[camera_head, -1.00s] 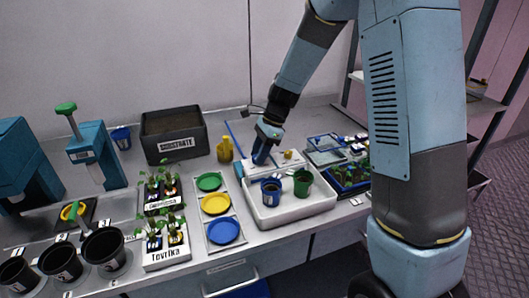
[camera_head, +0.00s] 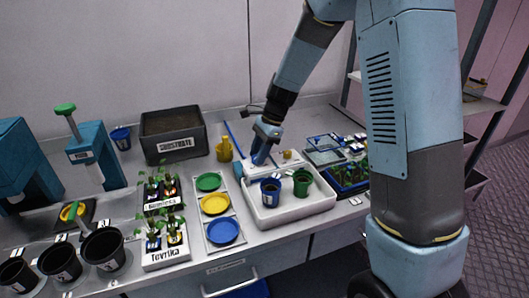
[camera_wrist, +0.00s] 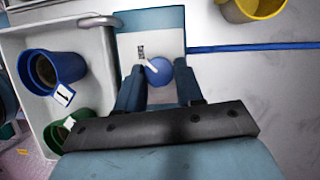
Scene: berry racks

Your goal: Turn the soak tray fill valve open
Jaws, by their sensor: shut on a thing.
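The fill valve has a round blue knob (camera_wrist: 158,72) with a white pointer mark, set on a white and blue plate (camera_wrist: 150,20) beside the soak tray. My gripper (camera_wrist: 160,88) is shut on the knob, with one finger on either side of it. In the head view my gripper (camera_head: 258,159) reaches down behind the tray's back left corner and hides the knob. The white soak tray (camera_head: 290,216) holds a blue pot (camera_head: 271,191) and a green pot (camera_head: 302,183). The knob's exact turn angle is hard to read.
Green, yellow and blue dishes (camera_head: 215,204) stand left of the tray. A yellow cup (camera_head: 224,151) and a dark substrate box (camera_head: 172,136) stand behind. Seedling trays (camera_head: 350,181) are close on the right. A blue line (camera_wrist: 250,47) runs along the bench from the plate.

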